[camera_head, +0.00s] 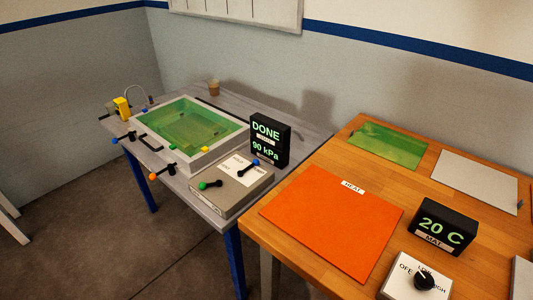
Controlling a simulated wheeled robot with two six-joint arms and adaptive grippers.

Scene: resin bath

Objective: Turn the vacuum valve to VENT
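A grey box (232,192) with a small white label plate stands at the right front corner of the grey bench. A black display (270,139) behind the box reads DONE and 90 kPa. Neither of my grippers is in view.
On the right, a wooden table (280,250) holds an orange mat (330,222), a 20 C display (443,226) and a knob box (416,278).

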